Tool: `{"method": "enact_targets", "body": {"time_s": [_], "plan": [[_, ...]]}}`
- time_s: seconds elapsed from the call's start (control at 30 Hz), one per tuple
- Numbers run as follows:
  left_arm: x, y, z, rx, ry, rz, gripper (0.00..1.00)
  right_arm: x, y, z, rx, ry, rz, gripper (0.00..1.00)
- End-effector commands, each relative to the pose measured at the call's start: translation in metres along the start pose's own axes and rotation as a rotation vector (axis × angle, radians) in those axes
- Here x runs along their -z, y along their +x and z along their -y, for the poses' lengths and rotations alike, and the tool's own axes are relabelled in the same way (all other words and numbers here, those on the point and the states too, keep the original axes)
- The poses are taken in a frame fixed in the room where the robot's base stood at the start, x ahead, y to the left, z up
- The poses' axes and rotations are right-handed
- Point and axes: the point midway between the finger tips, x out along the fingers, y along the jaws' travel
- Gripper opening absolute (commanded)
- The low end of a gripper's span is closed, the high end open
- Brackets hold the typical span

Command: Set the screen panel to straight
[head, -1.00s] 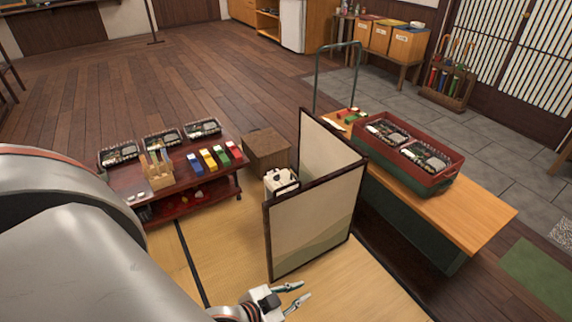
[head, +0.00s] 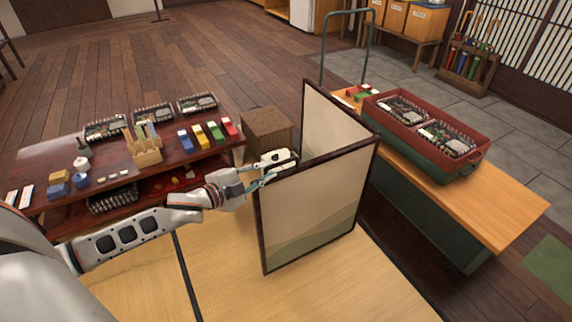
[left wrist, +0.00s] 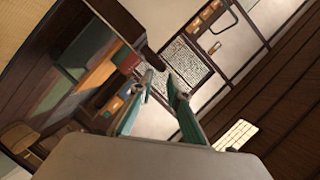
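The screen panel (head: 315,206) is a two-leaf folding screen with cream faces and dark frames. It stands upright, folded at an angle, its front leaf facing me and its other leaf (head: 332,128) running back behind it. My left gripper (head: 264,176) is at the upper left corner of the front leaf, fingers apart. In the left wrist view its two fingers (left wrist: 162,80) are spread, with a dark bar (left wrist: 125,27), apparently the frame, ending close to the tips. Contact is not clear. My right gripper is not in view.
A low red table (head: 90,165) with boxes and colored items stands left. A bench (head: 490,212) bearing a red crate (head: 440,170) is right. Tatami (head: 225,270) in front is clear.

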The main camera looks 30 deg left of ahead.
Motion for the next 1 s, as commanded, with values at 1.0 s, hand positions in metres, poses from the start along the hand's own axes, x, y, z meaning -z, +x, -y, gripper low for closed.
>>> {"method": "enact_targets", "body": {"time_s": [1.0], "plan": [[0.001,0.075,0.000,0.000,-0.001,0.000,0.16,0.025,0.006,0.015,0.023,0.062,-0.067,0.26]]}}
